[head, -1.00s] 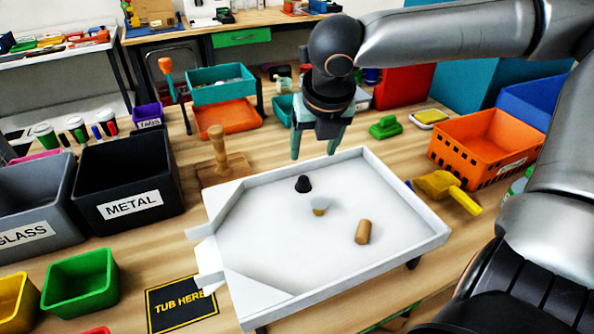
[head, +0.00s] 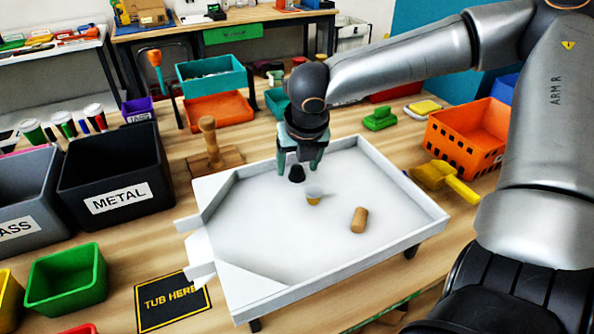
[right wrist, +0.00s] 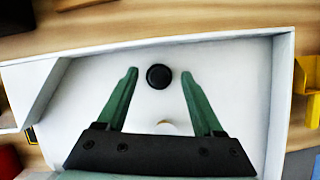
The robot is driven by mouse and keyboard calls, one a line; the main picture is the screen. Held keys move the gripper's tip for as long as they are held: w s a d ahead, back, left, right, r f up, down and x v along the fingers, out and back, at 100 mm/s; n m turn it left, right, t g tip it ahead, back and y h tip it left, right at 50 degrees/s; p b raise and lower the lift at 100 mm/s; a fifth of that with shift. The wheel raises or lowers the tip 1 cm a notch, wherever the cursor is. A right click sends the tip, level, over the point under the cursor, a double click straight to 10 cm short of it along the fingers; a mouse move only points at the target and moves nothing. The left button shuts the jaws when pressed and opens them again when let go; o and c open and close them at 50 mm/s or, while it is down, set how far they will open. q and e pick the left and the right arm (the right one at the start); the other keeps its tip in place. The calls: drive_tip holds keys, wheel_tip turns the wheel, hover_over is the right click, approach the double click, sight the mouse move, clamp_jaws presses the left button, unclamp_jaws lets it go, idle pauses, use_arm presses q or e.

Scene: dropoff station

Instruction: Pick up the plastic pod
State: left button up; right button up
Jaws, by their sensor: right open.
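A small black pod (head: 297,174) stands in the white tray (head: 428,224). Near it is a pale cup with a yellowish base (head: 314,193); I cannot tell for sure which of the two is the plastic pod. My right gripper (head: 299,164) is open and points down over the black pod at the tray's far side. In the right wrist view the black pod (right wrist: 159,77) appears between the green fingertips, not gripped. The pale cup (right wrist: 167,128) is partly hidden there by the gripper's body. My left gripper is not in view.
A brown cork (head: 359,220) lies in the tray, right of the pale cup. The tray has raised walls. A wooden stamp (head: 209,142) and the black METAL bin (head: 118,178) stand to the left. An orange basket (head: 467,138) and yellow scoop (head: 445,180) are at the right.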

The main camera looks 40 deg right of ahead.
sight(298, 168)
drive_tip(key=c, duration=0.7)
clamp_jaws()
drive_tip(key=shift+r, duration=0.1)
wheel_tip(298, 168, up, 18)
drive_tip(key=p, duration=0.4)
drive_tip(key=shift+p, duration=0.3)
